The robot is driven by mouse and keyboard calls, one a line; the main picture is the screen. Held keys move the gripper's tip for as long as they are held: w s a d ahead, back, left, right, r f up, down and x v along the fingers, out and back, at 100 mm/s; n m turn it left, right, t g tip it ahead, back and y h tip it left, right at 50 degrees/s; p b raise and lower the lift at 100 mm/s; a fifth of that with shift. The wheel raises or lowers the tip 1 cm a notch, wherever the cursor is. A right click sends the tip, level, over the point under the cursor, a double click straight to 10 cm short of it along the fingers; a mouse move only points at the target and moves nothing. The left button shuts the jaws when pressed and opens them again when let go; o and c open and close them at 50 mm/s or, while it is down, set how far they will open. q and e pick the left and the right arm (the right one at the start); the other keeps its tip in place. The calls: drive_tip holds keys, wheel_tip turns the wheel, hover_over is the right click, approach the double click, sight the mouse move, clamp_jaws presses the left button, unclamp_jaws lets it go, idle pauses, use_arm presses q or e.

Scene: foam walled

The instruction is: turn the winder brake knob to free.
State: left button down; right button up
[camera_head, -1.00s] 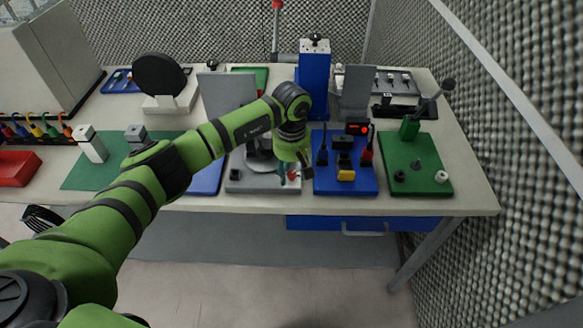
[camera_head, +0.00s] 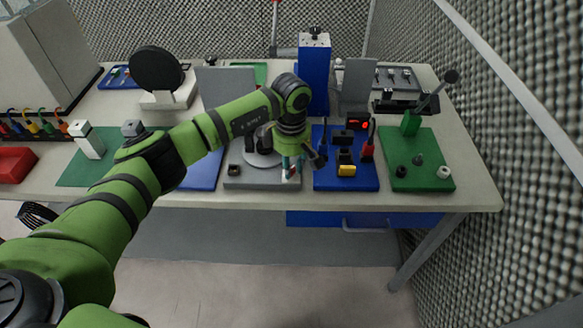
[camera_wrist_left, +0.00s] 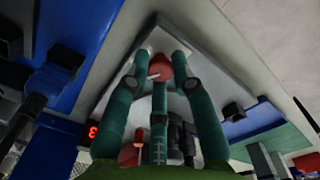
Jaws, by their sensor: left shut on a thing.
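The winder brake knob (camera_wrist_left: 163,66) is red with a pale pointer mark. It sits near a corner of the grey winder board (camera_head: 262,184) and lies between the green fingertips in the left wrist view. My left gripper (camera_head: 291,174) points down over the front right part of that board and is shut on the knob. In the head view the fingers and wrist hide most of the knob. The winder's round grey base stands behind it, partly hidden by my arm. My right gripper is not in view.
A blue board (camera_head: 330,183) with black, red and yellow parts and a lit red display (camera_head: 358,124) stands close to the right. A green board (camera_head: 421,183) with a lever is beyond it. A small dark part (camera_head: 234,170) sits at the board's left.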

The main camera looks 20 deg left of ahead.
use_arm(q)
drive_tip(key=n+b, duration=0.1)
drive_tip(key=n, duration=0.1)
drive_tip(key=n+b, duration=0.1)
drive_tip(key=shift+a+f+n, duration=0.15)
drive_tip(key=shift+n, duration=0.25)
drive_tip(key=n+b, duration=0.2)
drive_tip(key=n, duration=0.1)
drive_tip(key=shift+n, duration=0.3)
drive_tip(key=n+b, duration=0.1)
drive_tip(key=n, duration=0.2)
drive_tip(key=shift+n, duration=0.3)
drive_tip(key=shift+s+n+b, duration=0.1)
drive_tip(key=shift+n+b, duration=0.75)
drive_tip(key=shift+n, duration=1.25)
drive_tip(key=c, duration=1.1)
unclamp_jaws()
drive_tip(key=shift+o, duration=0.2)
